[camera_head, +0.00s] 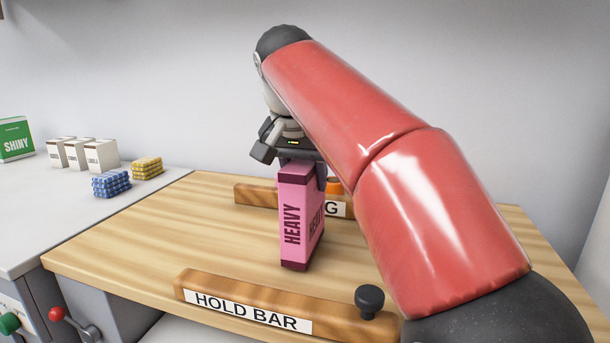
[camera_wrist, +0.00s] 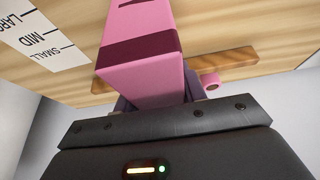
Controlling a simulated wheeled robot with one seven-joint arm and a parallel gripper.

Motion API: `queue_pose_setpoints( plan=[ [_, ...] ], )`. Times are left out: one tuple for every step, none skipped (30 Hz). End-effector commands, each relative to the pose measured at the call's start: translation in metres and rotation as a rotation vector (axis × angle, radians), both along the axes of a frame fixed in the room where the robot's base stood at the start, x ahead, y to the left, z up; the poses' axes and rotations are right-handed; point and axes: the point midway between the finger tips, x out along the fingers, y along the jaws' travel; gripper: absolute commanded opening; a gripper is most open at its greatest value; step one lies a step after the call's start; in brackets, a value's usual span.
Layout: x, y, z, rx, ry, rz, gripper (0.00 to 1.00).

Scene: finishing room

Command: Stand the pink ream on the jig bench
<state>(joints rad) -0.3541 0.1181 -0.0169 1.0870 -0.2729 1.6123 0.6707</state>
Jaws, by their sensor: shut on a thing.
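The pink ream (camera_head: 299,215), marked HEAVY with dark maroon bands, is upright over the wooden jig bench (camera_head: 150,235). My gripper (camera_head: 302,170) is shut on its upper end from above. In the head view its lower end is at or very near the bench top; I cannot tell whether it touches. In the wrist view the ream (camera_wrist: 148,75) extends away from my gripper (camera_wrist: 150,102) toward the bench surface (camera_wrist: 255,25). My arm hides the bench's right part.
A wooden HOLD BAR (camera_head: 235,302) with a black knob (camera_head: 370,298) lies along the front. Another labelled bar (camera_head: 258,196) lies behind the ream. A size scale (camera_wrist: 38,38) shows in the wrist view. The left counter holds white boxes (camera_head: 78,153), blue packs (camera_head: 111,184) and yellow packs (camera_head: 147,167).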

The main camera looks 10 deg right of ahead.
Motion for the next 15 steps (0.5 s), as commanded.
queue_pose_setpoints(
  plan=[
    [-0.0002,-0.0002,0.0012,0.001,-0.004,0.0,0.0],
    [-0.0002,-0.0002,0.0008,0.001,-0.004,0.0,0.0],
    [-0.0003,-0.0002,0.0004,0.001,-0.004,0.0,0.0],
    [-0.0002,-0.0002,-0.0002,0.001,-0.004,0.0,0.0],
    [-0.0002,-0.0002,-0.0007,0.001,-0.004,0.0,0.0],
    [-0.0003,-0.0002,-0.0014,0.001,-0.004,0.0,0.0],
    [-0.0002,-0.0002,-0.0019,0.001,-0.004,0.0,0.0],
    [-0.0002,-0.0003,-0.0025,0.001,-0.004,0.0,0.0],
    [-0.0002,-0.0002,-0.0032,0.001,-0.004,0.0,0.0],
    [-0.0002,-0.0002,-0.0038,0.001,-0.004,0.0,0.0],
    [-0.0002,-0.0002,-0.0043,0.001,-0.004,0.0,0.0],
    [-0.0002,-0.0002,-0.005,0.001,-0.005,0.0,0.0],
    [-0.0002,-0.0003,-0.0055,0.001,-0.005,0.0,0.0],
    [-0.0002,-0.0002,-0.0061,0.001,-0.005,0.0,0.0],
    [-0.0002,-0.0003,-0.0067,0.001,-0.005,0.0,0.0]
  ],
)
